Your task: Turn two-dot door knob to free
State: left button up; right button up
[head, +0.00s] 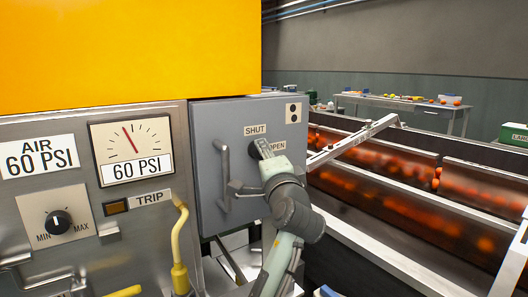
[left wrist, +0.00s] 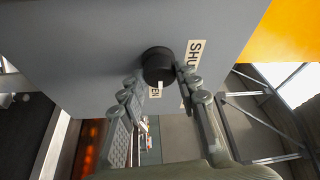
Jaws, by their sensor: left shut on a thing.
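The two-dot plate (head: 293,113) is at the upper right of a grey door (head: 222,125). Below it is a black round knob (head: 260,147), mostly hidden by my gripper in the head view. A SHUT label (head: 255,129) sits above the knob and an OPEN label (head: 278,146) to its right. My left gripper (head: 266,156) reaches the knob from the front. In the left wrist view the knob (left wrist: 158,62) is between the tips of my left gripper (left wrist: 160,78), which is shut on it. My right gripper is not in view.
A grey door handle (head: 226,178) stands out left of my arm. A yellow hose (head: 180,245) and gauge panel (head: 130,150) are further left. A metal bar (head: 352,142) and troughs of orange fruit (head: 385,200) lie to the right.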

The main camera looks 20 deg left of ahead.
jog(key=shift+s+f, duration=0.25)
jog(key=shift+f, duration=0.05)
pick_arm(q)
jog(key=shift+m, duration=0.3)
jog(key=o, duration=1.2)
jog(key=shift+c, duration=0.2)
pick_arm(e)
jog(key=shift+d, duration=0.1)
